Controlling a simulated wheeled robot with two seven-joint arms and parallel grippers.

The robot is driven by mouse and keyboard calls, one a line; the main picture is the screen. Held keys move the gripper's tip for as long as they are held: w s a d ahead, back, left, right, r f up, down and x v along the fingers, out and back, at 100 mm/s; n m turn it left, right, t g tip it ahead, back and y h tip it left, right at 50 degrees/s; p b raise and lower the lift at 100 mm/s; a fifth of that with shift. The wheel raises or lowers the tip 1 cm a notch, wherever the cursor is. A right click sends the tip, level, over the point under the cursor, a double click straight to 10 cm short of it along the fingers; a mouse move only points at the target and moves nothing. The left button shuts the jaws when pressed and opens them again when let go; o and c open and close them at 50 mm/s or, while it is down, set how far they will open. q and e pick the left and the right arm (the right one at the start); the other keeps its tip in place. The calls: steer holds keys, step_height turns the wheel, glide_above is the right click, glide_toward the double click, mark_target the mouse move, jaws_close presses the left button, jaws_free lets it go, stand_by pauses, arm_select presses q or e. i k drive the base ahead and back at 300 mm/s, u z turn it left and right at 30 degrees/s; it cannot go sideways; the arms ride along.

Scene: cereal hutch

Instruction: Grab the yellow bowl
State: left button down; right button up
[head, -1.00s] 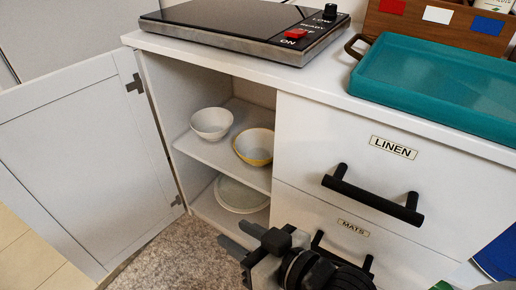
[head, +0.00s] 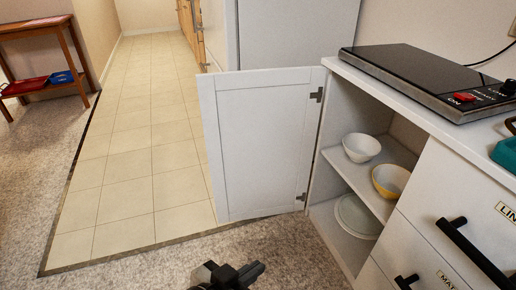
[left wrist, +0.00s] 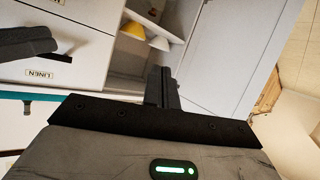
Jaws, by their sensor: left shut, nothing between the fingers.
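The yellow bowl (head: 390,181), yellow outside and pale inside, sits upright on the middle shelf of the open cabinet in the head view. A white bowl (head: 361,147) stands to its left on the same shelf. In the left wrist view the yellow bowl (left wrist: 132,31) and the white bowl (left wrist: 160,43) show small and turned over by the camera's angle. My left gripper (head: 252,271) is low at the bottom of the head view, in front of the cabinet and well apart from the bowls. It also shows in the left wrist view (left wrist: 162,82), shut and empty. My right gripper is not in view.
The cabinet door (head: 268,146) stands wide open to the left of the shelves. Plates (head: 357,216) lie on the lower shelf. Drawers with black handles (head: 470,250) are at the right. A hot plate (head: 430,75) is on the counter.

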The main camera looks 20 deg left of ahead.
mark_target(390, 180)
steer(key=k, duration=0.45)
steer(key=u, duration=1.55)
steer(key=i, duration=4.55)
steer(key=z, duration=4.3)
steer(key=i, duration=0.55)
steer(key=z, duration=0.05)
